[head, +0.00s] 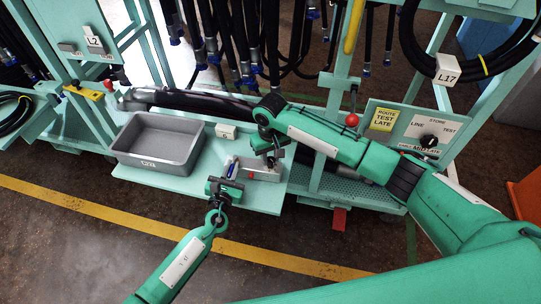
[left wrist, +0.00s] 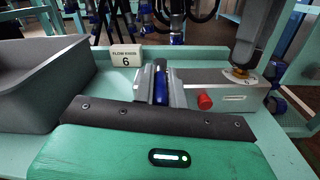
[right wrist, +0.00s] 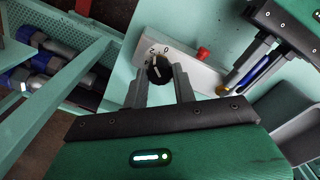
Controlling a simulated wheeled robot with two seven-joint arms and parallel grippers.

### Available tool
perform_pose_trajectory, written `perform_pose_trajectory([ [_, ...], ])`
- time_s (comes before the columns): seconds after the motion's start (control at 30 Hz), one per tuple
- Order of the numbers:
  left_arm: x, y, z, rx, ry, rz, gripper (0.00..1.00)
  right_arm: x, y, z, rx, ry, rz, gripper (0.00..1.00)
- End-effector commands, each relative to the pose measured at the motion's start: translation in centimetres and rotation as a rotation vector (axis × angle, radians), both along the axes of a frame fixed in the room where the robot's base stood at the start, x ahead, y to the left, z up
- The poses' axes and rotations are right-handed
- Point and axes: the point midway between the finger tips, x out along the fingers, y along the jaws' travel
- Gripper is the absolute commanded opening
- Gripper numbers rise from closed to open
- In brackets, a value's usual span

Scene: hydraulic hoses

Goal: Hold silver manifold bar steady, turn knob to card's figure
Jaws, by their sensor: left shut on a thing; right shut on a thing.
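The silver manifold bar (head: 262,173) lies on the bench shelf, with a red button (left wrist: 205,101) on its front. My left gripper (head: 230,182) is shut on a blue cylindrical piece (left wrist: 161,87) at the bar's left end; whether it is fixed to the bar is unclear. My right gripper (right wrist: 161,84) is shut on the black knob (right wrist: 157,68) on top of the bar, one finger on each side. The card (left wrist: 126,56) reads "FLOW KNOB 6".
A grey bin (head: 158,143) stands left of the bar on the shelf. Hoses with blue ends (head: 245,75) hang behind. A selector panel (head: 420,130) with a yellow sign (head: 384,119) stands at right, partly behind my right arm.

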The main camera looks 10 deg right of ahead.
Motion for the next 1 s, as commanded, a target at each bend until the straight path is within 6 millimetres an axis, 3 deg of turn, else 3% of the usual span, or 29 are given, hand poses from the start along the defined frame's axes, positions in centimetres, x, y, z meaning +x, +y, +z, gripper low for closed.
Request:
perform_pose_trajectory([
  [1.0,0.01,0.06,-0.04,0.000,0.001,0.001,0.00,0.04,-0.04,0.07,0.000,0.000,0.966,0.04],
])
